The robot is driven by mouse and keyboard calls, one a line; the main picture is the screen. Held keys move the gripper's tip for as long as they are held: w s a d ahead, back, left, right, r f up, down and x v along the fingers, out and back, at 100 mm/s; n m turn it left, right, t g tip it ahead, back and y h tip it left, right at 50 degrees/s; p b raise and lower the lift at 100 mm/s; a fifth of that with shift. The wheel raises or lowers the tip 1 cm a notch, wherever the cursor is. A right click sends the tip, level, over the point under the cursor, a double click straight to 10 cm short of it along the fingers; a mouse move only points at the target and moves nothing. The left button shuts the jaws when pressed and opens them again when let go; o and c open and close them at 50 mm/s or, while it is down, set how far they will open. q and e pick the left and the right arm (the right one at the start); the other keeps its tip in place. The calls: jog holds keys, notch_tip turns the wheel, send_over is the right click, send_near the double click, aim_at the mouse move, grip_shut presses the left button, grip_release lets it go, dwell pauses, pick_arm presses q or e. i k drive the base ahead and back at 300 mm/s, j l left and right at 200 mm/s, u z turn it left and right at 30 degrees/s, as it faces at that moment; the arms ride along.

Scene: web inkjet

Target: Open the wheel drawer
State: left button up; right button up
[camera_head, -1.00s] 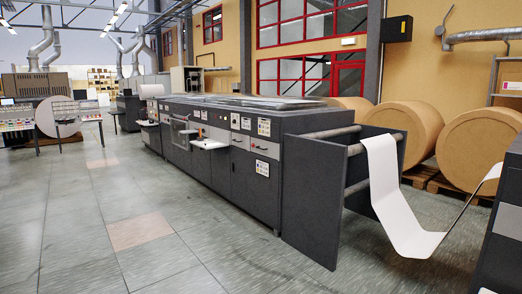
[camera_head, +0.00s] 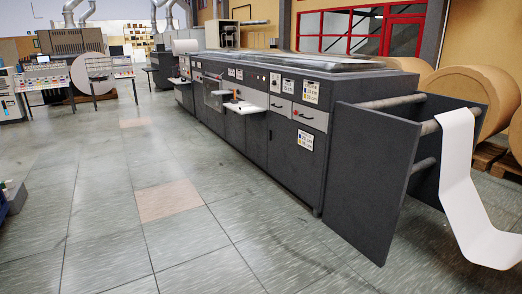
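The long dark grey press machine (camera_head: 255,140) runs from the right foreground toward the back of the hall. Two light grey drawer fronts with dark handles show near its near end: one drawer (camera_head: 281,106) and, to its right, another drawer (camera_head: 310,117). Both look shut. Labels sit above them and a label sits on the dark door below. I cannot tell which drawer is the wheel drawer. Neither of my grippers is in view.
A dark side panel (camera_head: 370,180) with rollers and a white paper web (camera_head: 465,190) stands at the right. Large brown paper rolls (camera_head: 470,92) lie behind it. A small shelf (camera_head: 240,107) juts from the machine. Open tiled floor (camera_head: 110,220) lies at left and centre.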

aim_at(314, 117)
jog(key=i, duration=2.65)
